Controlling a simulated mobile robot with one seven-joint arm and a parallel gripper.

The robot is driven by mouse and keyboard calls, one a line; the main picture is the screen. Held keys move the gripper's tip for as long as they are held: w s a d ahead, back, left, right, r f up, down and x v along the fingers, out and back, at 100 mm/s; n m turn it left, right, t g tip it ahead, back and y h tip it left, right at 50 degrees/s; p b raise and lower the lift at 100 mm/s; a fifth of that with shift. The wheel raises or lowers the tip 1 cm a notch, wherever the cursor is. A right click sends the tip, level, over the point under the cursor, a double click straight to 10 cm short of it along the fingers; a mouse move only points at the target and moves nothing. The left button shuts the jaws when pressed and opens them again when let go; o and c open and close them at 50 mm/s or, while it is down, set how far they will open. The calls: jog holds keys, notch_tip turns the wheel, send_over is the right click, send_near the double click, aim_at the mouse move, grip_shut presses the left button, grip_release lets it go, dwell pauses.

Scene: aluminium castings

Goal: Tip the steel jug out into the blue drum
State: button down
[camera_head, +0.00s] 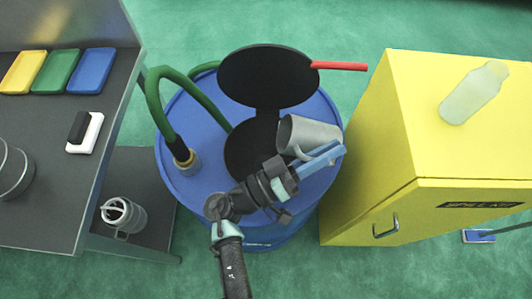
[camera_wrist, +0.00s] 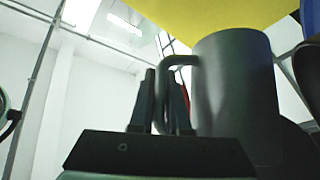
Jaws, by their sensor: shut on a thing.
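The steel jug (camera_head: 312,133) is grey and lies tipped well over on its side, above the right part of the black funnel opening (camera_head: 250,150) in the top of the blue drum (camera_head: 190,205). Its rounded left end faces the opening; whether anything runs out cannot be seen. My gripper (camera_head: 318,160) is shut on the jug's handle, to the lower right of the opening. In the wrist view the jug (camera_wrist: 235,90) fills the right side, with its handle (camera_wrist: 178,62) between the fingers (camera_wrist: 165,105). The jug's inside is hidden.
The funnel's round black lid (camera_head: 268,75) stands open behind, with a red handle (camera_head: 340,66). A green hose (camera_head: 155,100) enters the drum at left. A yellow cabinet (camera_head: 365,160) bearing a translucent bottle (camera_head: 475,92) stands right. A grey bench (camera_head: 45,180) stands left.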

aim_at(303, 148)
jog(key=shift+a+r+h, duration=0.15)
jog(key=shift+a+h, duration=0.15)
jog(key=shift+a, duration=0.05)
jog(key=shift+a+r+n+t+h, duration=0.25)
jog(key=shift+a+t, duration=0.1)
jog(key=shift+a, duration=0.1)
jog(key=shift+a+r+n+t+h, duration=0.25)
jog(key=shift+a+t, duration=0.1)
jog(key=shift+a, duration=0.1)
jog(key=shift+a+f+b, duration=0.1)
jog(key=shift+b, duration=0.3)
jog(key=shift+t+b, duration=0.3)
jog(key=shift+b, duration=0.1)
jog(key=shift+a+f+n+t+h+b, duration=0.15)
jog(key=shift+a+n+t+h+b, duration=0.25)
jog(key=shift+b, duration=0.65)
jog(key=shift+a+r+n+t+h+b, duration=0.4)
jog(key=shift+a+r+n+t+b, duration=0.15)
jog(key=shift+n+t+b, duration=0.35)
jog(key=shift+a, duration=0.15)
